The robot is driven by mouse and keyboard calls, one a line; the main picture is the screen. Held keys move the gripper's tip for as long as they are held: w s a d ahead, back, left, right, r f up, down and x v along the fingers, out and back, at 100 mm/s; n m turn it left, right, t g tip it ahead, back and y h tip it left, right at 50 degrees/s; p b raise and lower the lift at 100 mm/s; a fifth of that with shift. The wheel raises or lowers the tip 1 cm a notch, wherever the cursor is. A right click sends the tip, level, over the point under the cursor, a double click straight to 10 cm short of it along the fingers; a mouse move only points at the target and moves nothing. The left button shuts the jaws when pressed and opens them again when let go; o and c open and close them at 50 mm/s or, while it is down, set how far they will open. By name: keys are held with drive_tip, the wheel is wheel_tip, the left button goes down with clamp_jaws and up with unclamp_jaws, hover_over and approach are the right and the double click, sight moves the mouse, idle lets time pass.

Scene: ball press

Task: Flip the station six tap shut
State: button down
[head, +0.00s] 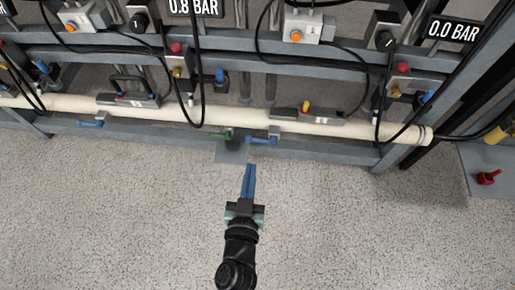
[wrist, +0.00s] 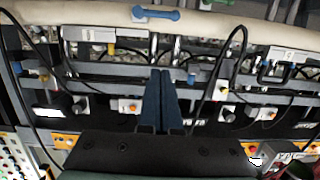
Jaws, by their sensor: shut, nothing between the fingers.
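No station number is legible, so I cannot tell which tap is station six's. In the head view, one blue tap handle (head: 262,140) lies roughly level under the cream pipe (head: 300,126), just beyond my gripper. Another blue tap handle (head: 90,123) hangs under the pipe at the left. My gripper (head: 251,167) has its blue fingers together and empty, apart from the pipe and taps. In the wrist view, my gripper (wrist: 160,72) points at the rack, and a blue handle (wrist: 155,13) shows against the pipe at the top edge.
A grey steel rack (head: 345,158) carries gauges, several knobs and hanging black cables (head: 200,70). A display (head: 453,29) reads 0.0 BAR. A red handle (head: 488,178) sits on a grey plate at the right. The speckled floor (head: 380,230) before the rack is clear.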

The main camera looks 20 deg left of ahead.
drive_tip(key=shift+s+d+f, duration=0.1)
drive_tip(key=shift+s+f, duration=0.1)
drive_tip(key=shift+f, duration=0.3)
drive_tip(key=shift+s+d+f, duration=0.1)
drive_tip(key=shift+s+f, duration=0.05)
drive_tip(key=shift+f, duration=0.3)
drive_tip(key=b, duration=0.2)
approach(261, 140)
drive_tip(key=w+a+r, duration=0.2)
drive_tip(key=w+r, duration=0.1)
drive_tip(key=shift+w+a+f+b, duration=0.2)
drive_tip(key=shift+w+f+b, duration=0.55)
drive_tip(key=shift+f, duration=0.1)
drive_tip(key=shift+w+a+f+b, duration=0.15)
drive_tip(key=shift+w+f+b, duration=0.6)
drive_tip(key=shift+w+f, duration=0.05)
